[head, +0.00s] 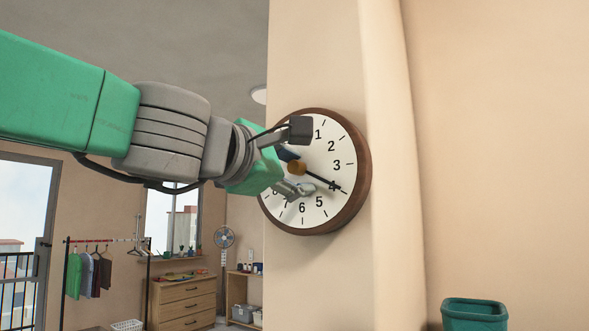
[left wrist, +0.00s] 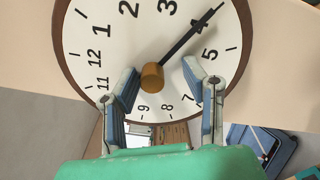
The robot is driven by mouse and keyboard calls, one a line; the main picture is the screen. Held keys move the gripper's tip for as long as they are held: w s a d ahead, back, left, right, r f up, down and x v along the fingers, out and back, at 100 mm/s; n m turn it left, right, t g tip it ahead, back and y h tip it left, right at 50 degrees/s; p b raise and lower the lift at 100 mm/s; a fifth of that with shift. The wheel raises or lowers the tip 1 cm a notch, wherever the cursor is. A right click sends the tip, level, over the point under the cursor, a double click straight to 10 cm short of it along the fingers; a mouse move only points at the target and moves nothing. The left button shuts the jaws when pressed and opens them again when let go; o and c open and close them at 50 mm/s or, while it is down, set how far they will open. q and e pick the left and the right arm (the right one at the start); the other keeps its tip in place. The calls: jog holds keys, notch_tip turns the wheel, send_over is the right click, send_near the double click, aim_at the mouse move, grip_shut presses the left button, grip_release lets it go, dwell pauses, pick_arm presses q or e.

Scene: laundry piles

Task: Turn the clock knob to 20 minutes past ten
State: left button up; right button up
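The round wall clock (head: 317,214) has a white face, a brown rim and black numerals. It also fills the top of the left wrist view (left wrist: 95,45). Its brown-orange knob (left wrist: 152,77) sits at the centre and also shows in the head view (head: 297,168). One long black hand (left wrist: 193,33) points at the 4. The other hand cannot be made out; the 10 is hidden behind a finger. My left gripper (left wrist: 160,76) is open at the clock face, also seen in the head view (head: 296,174). Its fingers stand apart on either side of the knob. My right gripper is out of view.
The clock hangs on a beige wall column beside a rounded vertical edge (head: 388,150). A teal bin (head: 475,314) is at the lower right. A clothes rack (head: 105,240), wooden drawers (head: 183,302) and a fan (head: 223,238) stand far behind.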

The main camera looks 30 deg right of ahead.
pick_arm(q)
jog(key=shift+w+r, duration=0.1)
jog(key=shift+r, duration=0.05)
jog(key=shift+a, duration=0.1)
jog(key=shift+s+a+r, duration=0.15)
jog(key=shift+s+a, duration=0.05)
jog(key=shift+a, duration=0.05)
jog(key=v, duration=1)
jog(key=shift+s+a+f, duration=0.15)
jog(key=shift+a+f, duration=0.1)
jog(key=shift+a, duration=0.1)
